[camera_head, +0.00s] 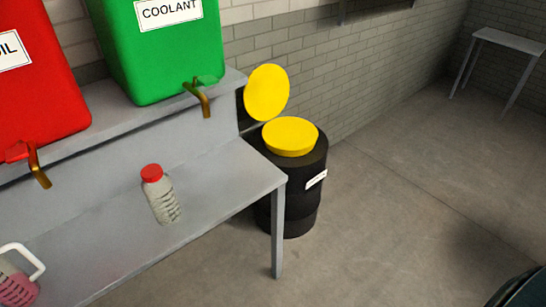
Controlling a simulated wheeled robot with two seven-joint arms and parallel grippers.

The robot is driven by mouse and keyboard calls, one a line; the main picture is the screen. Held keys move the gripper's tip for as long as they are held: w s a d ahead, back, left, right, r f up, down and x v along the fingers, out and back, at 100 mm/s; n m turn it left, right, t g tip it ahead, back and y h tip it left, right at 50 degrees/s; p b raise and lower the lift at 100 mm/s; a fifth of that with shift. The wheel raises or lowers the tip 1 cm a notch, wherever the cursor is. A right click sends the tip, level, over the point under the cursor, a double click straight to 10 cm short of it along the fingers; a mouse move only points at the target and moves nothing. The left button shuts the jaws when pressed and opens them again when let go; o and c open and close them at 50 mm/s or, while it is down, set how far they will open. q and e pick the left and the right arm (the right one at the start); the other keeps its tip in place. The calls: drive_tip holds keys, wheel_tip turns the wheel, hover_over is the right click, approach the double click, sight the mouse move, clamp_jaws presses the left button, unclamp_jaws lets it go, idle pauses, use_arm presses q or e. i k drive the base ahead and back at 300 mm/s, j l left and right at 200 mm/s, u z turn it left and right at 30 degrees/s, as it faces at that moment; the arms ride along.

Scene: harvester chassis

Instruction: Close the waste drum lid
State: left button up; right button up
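The waste drum (290,195) is black with a white label on its side and stands on the floor beyond the right end of the grey bench. A yellow raised funnel-like ring (291,138) sits on its top. The round yellow lid (267,93) stands open, tilted up at the back left of the drum. Part of the drum's left side is hidden behind the bench. Neither of my grippers shows in the head view.
The grey bench (215,195) holds a bottle with a red cap (160,193) and a jug with a white handle (18,275). A red oil tank (40,80) and a green coolant tank (160,50) stand on its raised shelf. Floor right of the drum is clear. A table (510,40) stands far right.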

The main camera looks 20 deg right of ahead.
sight(266, 94)
drive_tip(key=i+l, duration=0.1)
drive_tip(key=l, duration=0.25)
drive_tip(key=i+l+u, duration=0.1)
drive_tip(key=l, duration=0.3)
drive_tip(key=i+l, duration=0.1)
drive_tip(key=l, duration=0.25)
drive_tip(key=i+l+u, duration=0.2)
drive_tip(key=l+u, duration=0.15)
drive_tip(key=l, duration=0.7)
drive_tip(key=l+u, duration=0.35)
drive_tip(key=l, duration=0.65)
drive_tip(key=i+l+u, duration=0.1)
drive_tip(key=l+u, duration=0.25)
drive_tip(key=l, duration=0.8)
drive_tip(key=l+u, duration=0.35)
drive_tip(key=l, duration=0.75)
drive_tip(key=i+l+u, duration=0.1)
drive_tip(key=l, duration=0.55)
drive_tip(key=l+u, duration=0.15)
drive_tip(key=l, duration=0.5)
drive_tip(key=i, duration=0.05)
